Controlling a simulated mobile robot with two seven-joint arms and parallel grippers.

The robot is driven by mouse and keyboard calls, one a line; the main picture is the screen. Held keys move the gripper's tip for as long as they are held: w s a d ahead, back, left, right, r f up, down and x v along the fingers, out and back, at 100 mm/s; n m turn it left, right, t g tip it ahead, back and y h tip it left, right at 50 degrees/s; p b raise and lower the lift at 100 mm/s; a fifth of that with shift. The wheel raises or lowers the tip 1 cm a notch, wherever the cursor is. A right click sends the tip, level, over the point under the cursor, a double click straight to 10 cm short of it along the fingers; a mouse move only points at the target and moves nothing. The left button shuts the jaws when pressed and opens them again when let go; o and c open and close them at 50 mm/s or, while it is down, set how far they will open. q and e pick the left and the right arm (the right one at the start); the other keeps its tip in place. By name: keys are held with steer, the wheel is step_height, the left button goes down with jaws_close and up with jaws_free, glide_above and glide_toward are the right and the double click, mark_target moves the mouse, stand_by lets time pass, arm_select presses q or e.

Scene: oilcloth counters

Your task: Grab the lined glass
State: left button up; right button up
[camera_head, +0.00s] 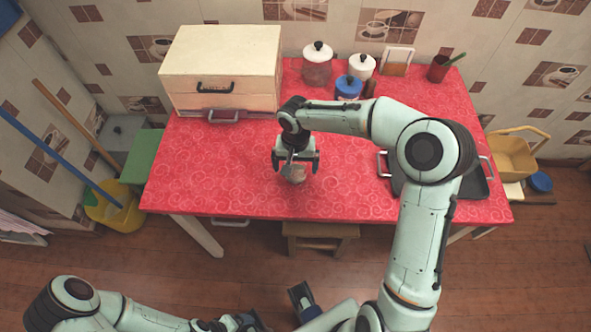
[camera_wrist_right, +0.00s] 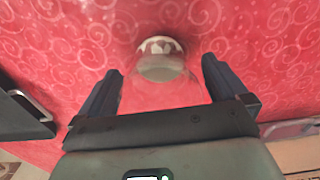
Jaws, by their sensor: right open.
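A small clear glass (camera_head: 292,177) stands on the red table below my right gripper (camera_head: 297,167) in the head view. In the right wrist view the glass (camera_wrist_right: 161,66) is see-through, with a pale patterned band at one end; its lines are too blurred to make out. My right gripper (camera_wrist_right: 160,82) is open, with one finger to each side of the glass in that view. I see no contact between fingers and glass. My left arm shows at the bottom left of the head view; the state of its gripper is unclear.
The red patterned table (camera_head: 225,185) is clear around the glass. A cream drawer box (camera_head: 222,70) stands back left. Jars (camera_head: 317,68), a blue canister (camera_head: 348,88) and a red cup (camera_head: 438,68) stand at the back. A dark tray (camera_head: 473,181) lies at right, partly behind my arm.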

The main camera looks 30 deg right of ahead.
steer(key=shift+f, duration=0.9)
steer(key=c, duration=1.1)
steer(key=shift+r, duration=0.1)
